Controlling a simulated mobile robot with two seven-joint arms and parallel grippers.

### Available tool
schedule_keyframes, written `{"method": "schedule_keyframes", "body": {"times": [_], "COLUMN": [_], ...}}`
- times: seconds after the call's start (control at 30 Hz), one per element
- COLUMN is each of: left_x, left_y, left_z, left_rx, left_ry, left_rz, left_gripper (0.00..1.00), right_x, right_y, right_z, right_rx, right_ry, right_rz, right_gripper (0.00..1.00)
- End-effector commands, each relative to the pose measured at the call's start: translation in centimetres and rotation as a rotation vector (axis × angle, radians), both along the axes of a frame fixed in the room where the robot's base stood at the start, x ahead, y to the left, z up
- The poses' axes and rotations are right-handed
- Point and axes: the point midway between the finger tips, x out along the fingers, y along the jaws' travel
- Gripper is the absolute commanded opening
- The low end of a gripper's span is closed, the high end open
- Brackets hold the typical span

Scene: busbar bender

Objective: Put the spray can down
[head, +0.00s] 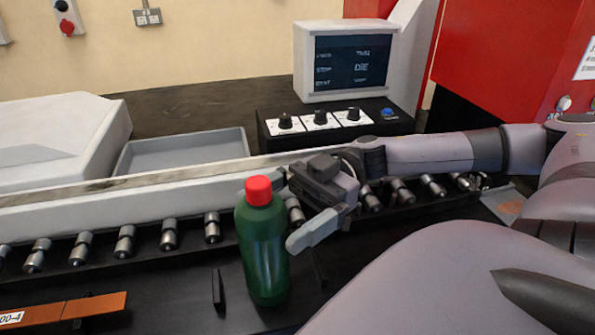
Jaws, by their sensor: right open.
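The spray can (262,250) is a dark green cylinder with a red cap. It is upright and appears to stand on the black surface (185,295) in front of the row of metal cylinders. My right gripper (286,212) comes in from the right and is open at the can's right side. One pale finger lies in front, close to the can's right edge. The other finger is partly hidden behind the can near its cap. I cannot tell whether either finger touches the can. My left gripper is out of view.
Several metal cylinders (169,234) stand in a row behind the can. A small dark upright piece (217,290) is left of it. An orange-brown bar (65,311) lies front left. Behind are a grey tray (182,153), a knob panel (337,124) and a monitor (346,62).

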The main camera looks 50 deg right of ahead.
Motion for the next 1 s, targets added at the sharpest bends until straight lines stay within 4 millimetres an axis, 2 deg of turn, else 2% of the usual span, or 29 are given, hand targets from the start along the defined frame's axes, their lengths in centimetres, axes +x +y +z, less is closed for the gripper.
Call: {"method": "schedule_keyframes", "body": {"times": [0.1,0.43,1.0], "left_x": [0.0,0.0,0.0], "left_y": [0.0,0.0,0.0], "left_z": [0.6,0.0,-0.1], "left_rx": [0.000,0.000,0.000], "left_ry": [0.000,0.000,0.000], "left_rz": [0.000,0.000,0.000], "left_gripper": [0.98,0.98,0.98], "right_x": [-0.1,-0.2,-0.3], "right_y": [-0.6,-2.8,-3.1], "right_z": [0.1,0.0,0.0], "right_rx": [0.000,0.003,-0.001], "right_ry": [0.003,-0.003,0.000], "right_rz": [-0.002,-0.001,-0.001], "right_gripper": [0.98,0.98,0.98]}}
